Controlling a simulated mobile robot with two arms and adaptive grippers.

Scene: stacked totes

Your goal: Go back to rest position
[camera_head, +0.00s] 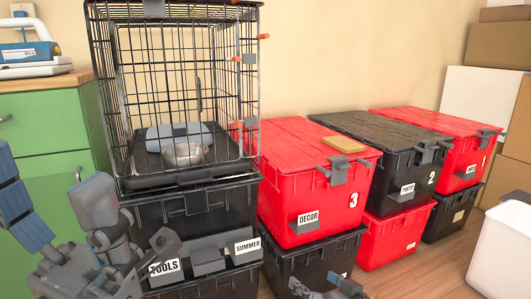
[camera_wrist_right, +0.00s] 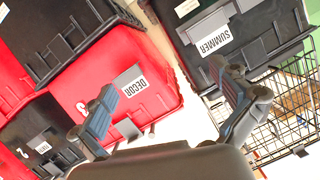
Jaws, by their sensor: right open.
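My right gripper (camera_head: 325,291) shows at the bottom edge of the head view, in front of the lower black tote below the red DECOR tote. In the right wrist view its two fingers (camera_wrist_right: 170,105) are spread wide, with nothing between them. Grey and blue parts of my left arm and hand (camera_head: 98,225) rise at the lower left, in front of the green cabinet and the black TOOLS tote. I cannot make out whether that hand is open.
The wire cage (camera_head: 180,75) with a metal bowl stands on black totes. The red DECOR tote (camera_head: 300,205), the black tote numbered 2 (camera_head: 395,160) and a red tote numbered 1 (camera_head: 465,150) top stacks to its right. A white bin (camera_head: 505,250) stands at the right edge.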

